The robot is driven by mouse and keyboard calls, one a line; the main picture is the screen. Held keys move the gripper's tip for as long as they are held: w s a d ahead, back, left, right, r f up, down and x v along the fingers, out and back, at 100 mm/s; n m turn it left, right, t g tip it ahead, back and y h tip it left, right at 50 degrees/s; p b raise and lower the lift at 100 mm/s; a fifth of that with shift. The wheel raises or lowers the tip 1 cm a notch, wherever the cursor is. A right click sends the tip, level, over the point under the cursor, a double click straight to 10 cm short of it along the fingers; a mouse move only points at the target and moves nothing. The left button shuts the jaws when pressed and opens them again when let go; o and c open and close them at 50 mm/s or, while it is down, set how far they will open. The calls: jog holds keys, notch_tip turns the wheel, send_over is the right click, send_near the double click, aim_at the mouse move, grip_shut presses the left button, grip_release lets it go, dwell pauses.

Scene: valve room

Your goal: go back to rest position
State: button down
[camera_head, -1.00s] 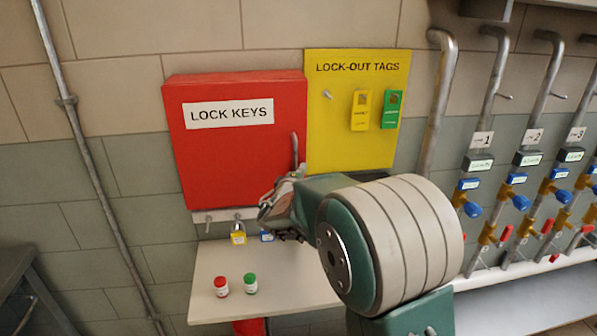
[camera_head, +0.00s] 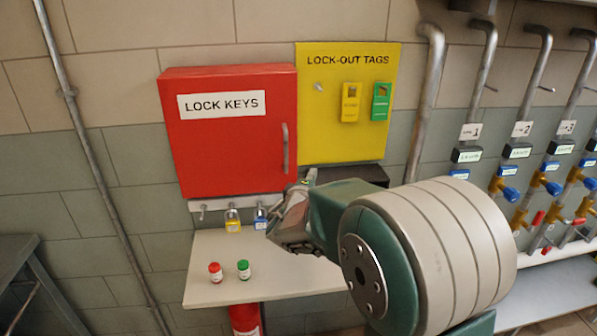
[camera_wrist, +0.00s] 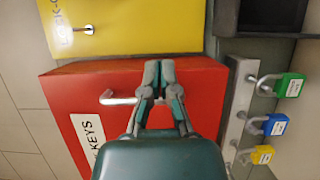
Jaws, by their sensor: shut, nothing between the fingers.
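My gripper (camera_head: 292,212) is in front of the shelf, to the right of the hanging padlocks and below the red lock-keys box in the head view. In the wrist view my gripper (camera_wrist: 159,78) has its fingers together with nothing between them, in front of the red box (camera_wrist: 75,90). The red box (camera_head: 225,150) is closed, and its handle (camera_head: 286,148) shows clear of the gripper in the head view.
A yellow padlock (camera_head: 233,224) and a blue padlock (camera_head: 260,222) hang on a rail; a green padlock (camera_wrist: 288,86) shows in the wrist view. Lock-out tags board (camera_head: 335,140) and valve pipes (camera_head: 480,100) are right.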

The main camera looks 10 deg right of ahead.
jog(key=s+d+m+g+h, duration=0.1)
jog(key=s+d+m+g, duration=0.45)
jog(key=s, duration=0.55)
jog(key=s+d+m+g+h, duration=0.1)
jog(key=s+d+m+g, duration=0.4)
jog(key=s, duration=0.5)
jog(key=s+a+f+m+y, duration=0.2)
jog(key=s+a+y, duration=0.8)
jog(key=s+a, duration=0.3)
jog(key=shift+s+f+y, duration=0.2)
jog(key=shift+s+y, duration=0.2)
